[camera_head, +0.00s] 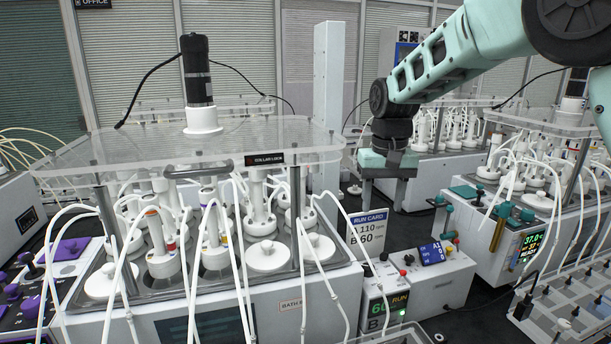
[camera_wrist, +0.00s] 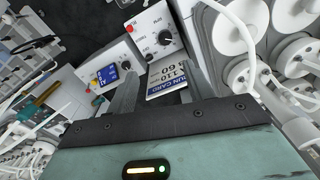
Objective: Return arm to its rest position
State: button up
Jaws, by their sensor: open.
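My arm reaches in from the upper right in the head view, mint green with dark joints. My gripper (camera_head: 385,190) hangs from it pointing down, to the right of the left reactor bath and above the run card.
The left bath (camera_head: 300,290) has a clear lid plate (camera_head: 120,150), a black motor (camera_head: 197,70) and loose white tubes. A right bath (camera_head: 500,235) is close by. A white column (camera_head: 328,100) rises behind.

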jog(key=s+d+f+t, duration=0.1)
jog(key=s+d+f, duration=0.25)
jog(key=s, duration=0.35)
jog(key=s+d+f+t, duration=0.15)
jog(key=s+d, duration=0.25)
jog(key=s, duration=0.4)
jog(key=s+d+f, duration=0.3)
jog(key=s+d, duration=0.1)
jog(key=s, duration=0.3)
jog(key=s+a+f+n+g+b, duration=0.1)
jog(key=s+a+n, duration=0.3)
jog(key=a, duration=0.5)
jog(key=s+a+f+n+g+b, duration=0.1)
jog(key=s+a+n+b, duration=0.2)
jog(key=s+a, duration=0.6)
jog(key=shift+n+g+y, duration=0.3)
jog(key=shift+n+g, duration=0.05)
jog(key=shift+n, duration=0.15)
jog(key=shift+d+f, duration=0.1)
jog(key=shift+d, duration=0.05)
